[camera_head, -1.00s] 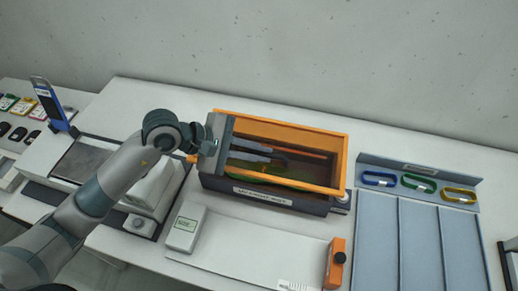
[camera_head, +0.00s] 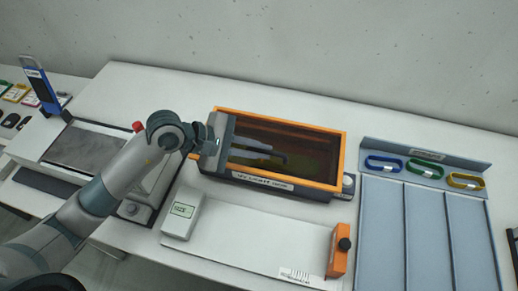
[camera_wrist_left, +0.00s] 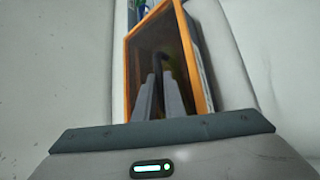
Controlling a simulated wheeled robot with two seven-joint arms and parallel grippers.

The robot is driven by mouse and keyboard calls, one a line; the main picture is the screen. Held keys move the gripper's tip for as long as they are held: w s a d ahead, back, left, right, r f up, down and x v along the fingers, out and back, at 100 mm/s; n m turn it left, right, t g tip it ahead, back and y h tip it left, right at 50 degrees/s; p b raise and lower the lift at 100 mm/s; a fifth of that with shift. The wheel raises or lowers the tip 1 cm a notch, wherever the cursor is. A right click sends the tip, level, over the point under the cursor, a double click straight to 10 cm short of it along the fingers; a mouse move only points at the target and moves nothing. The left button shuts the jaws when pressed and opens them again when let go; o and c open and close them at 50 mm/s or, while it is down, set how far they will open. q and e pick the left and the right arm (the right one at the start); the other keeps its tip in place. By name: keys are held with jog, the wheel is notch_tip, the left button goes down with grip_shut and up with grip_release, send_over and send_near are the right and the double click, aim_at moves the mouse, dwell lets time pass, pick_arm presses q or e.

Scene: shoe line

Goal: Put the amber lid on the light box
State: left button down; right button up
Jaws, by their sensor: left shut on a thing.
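The amber lid (camera_head: 290,122) has an orange frame and a see-through brown panel. It lies over the dark light box (camera_head: 312,192), lined up with its top edge. I cannot tell whether a small gap remains under the lid. My left gripper (camera_head: 276,154) comes in from the left above the panel, shut on the lid's dark handle. In the left wrist view the two fingers (camera_wrist_left: 158,92) close around the handle (camera_wrist_left: 157,62), with the orange frame (camera_wrist_left: 152,20) around them. My right gripper is not in view.
A white size meter (camera_head: 183,214) and a pale board (camera_head: 250,236) with an orange block (camera_head: 339,250) lie in front. A blue-grey tray (camera_head: 385,235) with blue, green and yellow loops (camera_head: 425,168) is at right. The table behind the box is clear.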

pick_arm(q)
jog(key=shift+f, duration=0.15)
jog(key=c, duration=1.8)
grip_release()
jog(key=shift+o, duration=0.2)
jog(key=shift+f, duration=0.1)
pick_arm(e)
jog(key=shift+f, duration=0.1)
pick_arm(q)
jog(key=shift+s, duration=0.1)
jog(key=shift+a+r+b, duration=0.3)
jog(key=shift+a, duration=0.15)
jog(key=b+v, duration=0.5)
jog(key=v, duration=1.1)
jog(key=shift+r+b, duration=0.3)
jog(key=shift+b, duration=0.1)
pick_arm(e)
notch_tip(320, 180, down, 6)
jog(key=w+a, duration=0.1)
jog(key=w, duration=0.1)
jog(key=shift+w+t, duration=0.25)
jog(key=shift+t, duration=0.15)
